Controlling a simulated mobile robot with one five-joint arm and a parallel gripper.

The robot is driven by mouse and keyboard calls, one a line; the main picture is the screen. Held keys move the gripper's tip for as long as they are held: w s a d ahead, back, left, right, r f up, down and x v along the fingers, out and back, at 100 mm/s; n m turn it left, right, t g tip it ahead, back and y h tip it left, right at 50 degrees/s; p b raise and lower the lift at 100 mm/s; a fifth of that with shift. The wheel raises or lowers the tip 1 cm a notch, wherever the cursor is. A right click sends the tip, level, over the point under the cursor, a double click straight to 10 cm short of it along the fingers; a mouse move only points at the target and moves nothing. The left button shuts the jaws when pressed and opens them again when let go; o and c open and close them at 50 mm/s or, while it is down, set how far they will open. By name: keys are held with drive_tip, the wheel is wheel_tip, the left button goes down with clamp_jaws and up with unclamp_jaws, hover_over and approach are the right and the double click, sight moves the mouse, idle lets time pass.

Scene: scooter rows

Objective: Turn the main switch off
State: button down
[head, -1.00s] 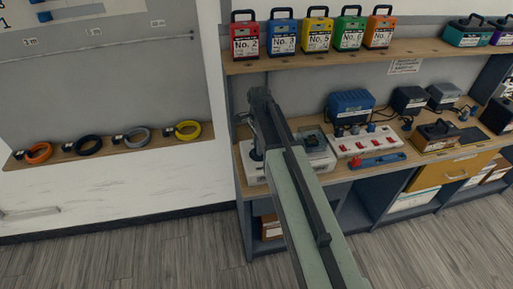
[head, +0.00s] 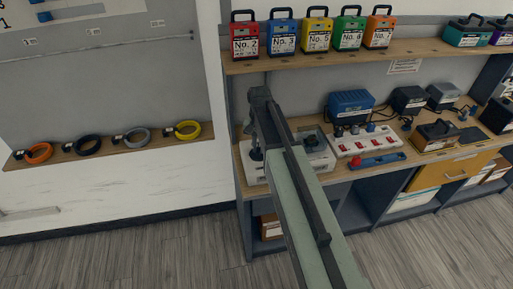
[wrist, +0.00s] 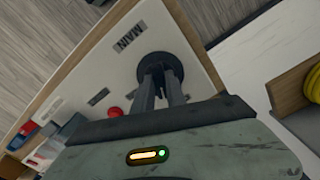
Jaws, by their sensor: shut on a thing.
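The main switch (wrist: 160,65) is a round black knob on a pale panel (wrist: 105,65), beside a label reading MAIN. My gripper (wrist: 160,88) is at the knob in the wrist view, with its two dark fingers shut on the switch's grip. The fingers hide part of the grip, so its exact angle is hard to read. In the head view my gripper (head: 257,150) reaches down to the pale panel (head: 256,176) at the left end of the workbench. My arm covers much of the panel there.
A red button (wrist: 115,112) sits on the panel near the knob. On the bench (head: 350,172), a white power strip (head: 362,143) and a blue box (head: 350,106) stand right of my arm. Numbered packs line the shelf (head: 340,52) above. Coiled cables lie on the left ledge (head: 110,150).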

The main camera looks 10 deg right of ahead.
sight(259, 148)
drive_tip(key=n, duration=0.4)
drive_tip(key=shift+w+d+n, duration=0.1)
drive_tip(key=shift+w+n, duration=0.05)
drive_tip(key=shift+n, duration=0.15)
idle(0.4)
drive_tip(key=c, duration=1.4)
unclamp_jaws()
drive_tip(key=shift+o, duration=0.2)
wheel_tip(259, 148, up, 8)
drive_tip(key=p, duration=0.8)
